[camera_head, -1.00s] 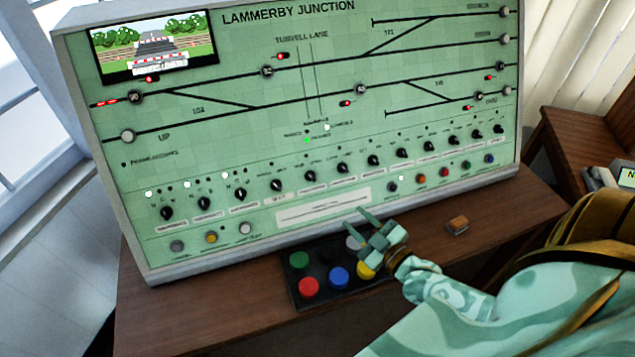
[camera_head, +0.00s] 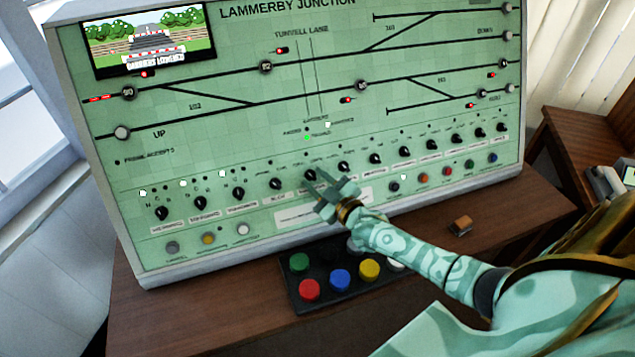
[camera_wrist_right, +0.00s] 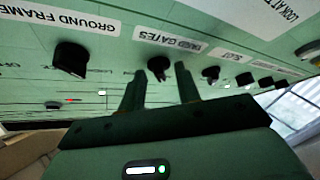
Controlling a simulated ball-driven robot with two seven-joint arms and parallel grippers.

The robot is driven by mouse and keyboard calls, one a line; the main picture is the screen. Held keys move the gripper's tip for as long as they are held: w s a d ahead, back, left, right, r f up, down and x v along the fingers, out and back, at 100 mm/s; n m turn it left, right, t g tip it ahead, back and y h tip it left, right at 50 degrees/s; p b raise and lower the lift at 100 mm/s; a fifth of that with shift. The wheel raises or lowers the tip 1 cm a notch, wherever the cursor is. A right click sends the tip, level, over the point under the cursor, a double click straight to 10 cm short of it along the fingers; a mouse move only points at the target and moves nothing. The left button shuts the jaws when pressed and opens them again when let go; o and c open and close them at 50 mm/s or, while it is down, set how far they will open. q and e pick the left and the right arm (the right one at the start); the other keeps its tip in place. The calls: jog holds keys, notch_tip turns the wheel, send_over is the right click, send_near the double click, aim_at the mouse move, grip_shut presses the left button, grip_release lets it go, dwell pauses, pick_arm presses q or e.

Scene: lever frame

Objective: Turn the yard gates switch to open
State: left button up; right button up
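The yard gates switch is a black rotary knob (camera_wrist_right: 158,66) on the green panel, beside a white label reading YARD GATES (camera_wrist_right: 172,38) in the right wrist view. In the head view this knob (camera_head: 310,174) shows at my right gripper's fingertips. My right gripper (camera_head: 318,180) is open and empty, its fingers pointing at the panel. In the wrist view its two fingers (camera_wrist_right: 160,85) stand apart on either side of the knob, with a gap visible around it; contact cannot be told. My left gripper is not in view.
Similar knobs sit close by, including the ground frame knob (camera_wrist_right: 71,58) and the slot knob (camera_wrist_right: 210,74). A black box with coloured push buttons (camera_head: 340,280) lies on the wooden desk (camera_head: 210,310) below. A small orange-brown block (camera_head: 461,225) lies to the right.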

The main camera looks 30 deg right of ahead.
jog(key=c, duration=0.7)
jog(key=shift+m+h, duration=0.3)
jog(key=shift+m, duration=0.2)
jog(key=m, duration=0.1)
jog(key=m+h+p, duration=0.1)
jog(key=m+h, duration=0.1)
jog(key=shift+a+m+t, duration=0.25)
jog(key=shift+m+t, duration=0.15)
jog(key=m+h, duration=0.1)
jog(key=m+h+p, duration=0.1)
jog(key=m, duration=0.1)
jog(key=m+h, duration=0.1)
jog(key=m, duration=0.1)
jog(key=shift+a+h, duration=0.25)
jog(key=shift+h, duration=0.05)
jog(key=m+g+h, duration=0.1)
jog(key=m, duration=0.1)
jog(key=m+h+p, duration=0.1)
jog(key=m, duration=0.1)
jog(key=m+g+h+p, duration=0.1)
jog(key=m, duration=0.2)
jog(key=shift+w+a+g+h, duration=0.1)
jog(key=shift+a+g+h, duration=0.2)
jog(key=shift+m+g+h, duration=0.5)
jog(key=shift+m, duration=0.7)
jog(key=shift+w+r+p, duration=0.1)
jog(key=shift+p, duration=0.2)
